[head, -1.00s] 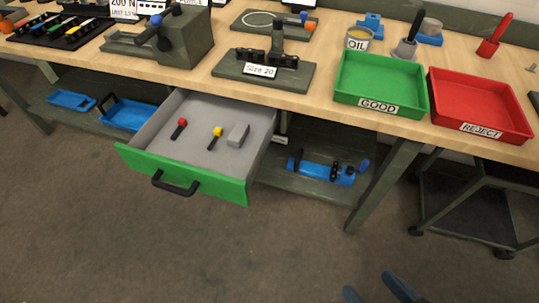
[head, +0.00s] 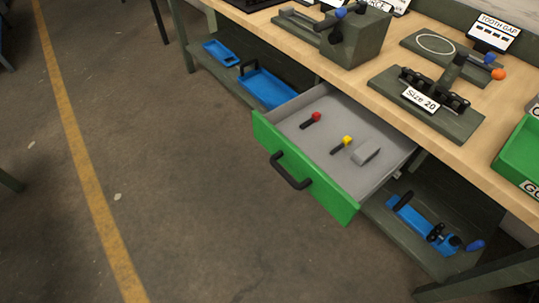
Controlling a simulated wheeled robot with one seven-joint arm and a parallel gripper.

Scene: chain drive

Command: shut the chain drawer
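The chain drawer (head: 302,166) is pulled out from under the workbench, in the middle of the head view. It has a green front with a black bar handle (head: 290,171) and a grey tray. Inside lie a red-capped tool (head: 311,120), a yellow-capped tool (head: 342,144) and a grey block (head: 366,152). My gripper is not in view now.
The wooden workbench (head: 395,95) runs above the drawer, with a Size 20 fixture (head: 425,98) and a green tray (head: 520,158) on it. A lower shelf holds blue trays (head: 268,88) and a blue tool (head: 422,225). The floor in front of the drawer is clear.

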